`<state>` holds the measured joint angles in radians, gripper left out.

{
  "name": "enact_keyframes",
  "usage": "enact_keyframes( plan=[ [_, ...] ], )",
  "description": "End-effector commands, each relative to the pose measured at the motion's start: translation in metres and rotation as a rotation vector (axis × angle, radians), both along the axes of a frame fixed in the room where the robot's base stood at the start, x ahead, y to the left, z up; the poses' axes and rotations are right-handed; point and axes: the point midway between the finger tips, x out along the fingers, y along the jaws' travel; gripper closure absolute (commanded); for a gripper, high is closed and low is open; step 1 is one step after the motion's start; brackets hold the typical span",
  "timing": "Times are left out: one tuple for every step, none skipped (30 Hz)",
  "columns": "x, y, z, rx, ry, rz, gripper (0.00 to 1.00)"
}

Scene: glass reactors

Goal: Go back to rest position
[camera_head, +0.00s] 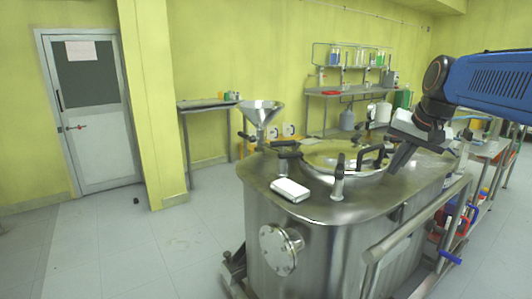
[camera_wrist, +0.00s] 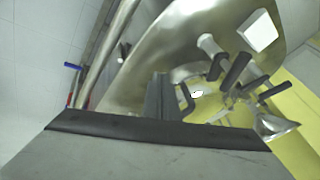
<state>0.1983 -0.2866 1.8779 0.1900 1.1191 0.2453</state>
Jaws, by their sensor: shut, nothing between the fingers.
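My gripper (camera_head: 398,160) is at the right in the head view, on the end of my blue arm. It is shut and empty, with its fingers pointing down over the right part of the steel reactor's top (camera_head: 325,208). Whether the fingertips touch the reactor cannot be told. In the wrist view the dark shut fingers (camera_wrist: 160,98) show in the middle, with the reactor top (camera_wrist: 185,40) beyond them. The round lid (camera_head: 340,157) with black handles lies just left of my gripper in the head view.
A white box (camera_head: 290,190) lies on the reactor top. A steel funnel (camera_head: 260,113) stands at its back left. A metal rail (camera_head: 415,235) runs along the right side. Shelves with bottles (camera_head: 350,65) stand at the back wall. The floor at left (camera_head: 110,245) is mostly clear, before a door (camera_head: 92,110).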

Motion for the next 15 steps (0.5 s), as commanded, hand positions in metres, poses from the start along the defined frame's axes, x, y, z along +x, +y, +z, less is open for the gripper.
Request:
enact_keyframes(
  plan=[
    [-0.020,0.008,-0.010,-0.018,0.002,0.026,1.00],
    [-0.030,0.012,-0.016,-0.029,0.003,0.042,1.00],
    [-0.044,0.016,-0.025,-0.044,0.004,0.064,1.00],
    [-0.054,0.019,-0.032,-0.057,0.005,0.079,1.00],
    [-0.065,0.023,-0.039,-0.067,0.007,0.094,1.00],
    [-0.078,0.027,-0.049,-0.082,0.009,0.117,1.00],
    [-0.089,0.030,-0.056,-0.094,0.010,0.133,1.00],
    [-0.099,0.032,-0.064,-0.106,0.011,0.149,1.00],
    [-0.113,0.035,-0.074,-0.121,0.013,0.172,1.00],
    [-0.123,0.038,-0.083,-0.132,0.014,0.188,1.00],
    [-0.133,0.039,-0.091,-0.143,0.015,0.205,1.00],
    [-0.146,0.042,-0.102,-0.159,0.016,0.227,1.00],
    [-0.156,0.044,-0.111,-0.170,0.017,0.244,1.00],
    [-0.166,0.045,-0.119,-0.182,0.017,0.261,1.00],
    [-0.179,0.047,-0.131,-0.198,0.019,0.285,1.00]
  ],
)
